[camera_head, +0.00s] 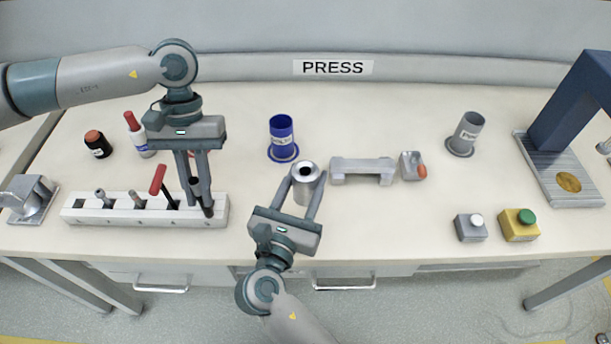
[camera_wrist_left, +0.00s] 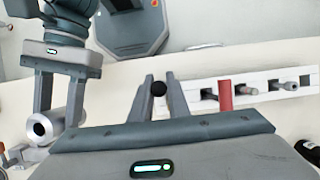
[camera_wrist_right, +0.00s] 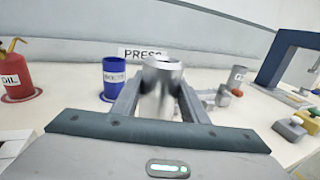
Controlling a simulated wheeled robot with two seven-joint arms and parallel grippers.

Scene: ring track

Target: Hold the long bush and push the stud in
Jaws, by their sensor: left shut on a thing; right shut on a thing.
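The long bush (camera_head: 303,190) is a silver hollow cylinder standing upright with its bore facing up. My right gripper (camera_head: 305,178) is shut on it from the front, fingers on both sides; it also shows in the right wrist view (camera_wrist_right: 162,85). My left gripper (camera_head: 200,190) points down and is shut on a dark rod (camera_head: 208,208) at the right end of the white rack. The rod's dark round end shows between the fingers in the left wrist view (camera_wrist_left: 158,88). I cannot tell whether the rod is the stud or whether it sits in a slot.
The white rack (camera_head: 85,215) holds grey pins and a red-handled tool (camera_head: 158,180). A blue cup (camera_head: 281,135) and a grey cradle (camera_head: 362,168) stand near the bush. A grey cup (camera_head: 468,130), two button boxes (camera_head: 519,228) and the press (camera_head: 570,125) are right.

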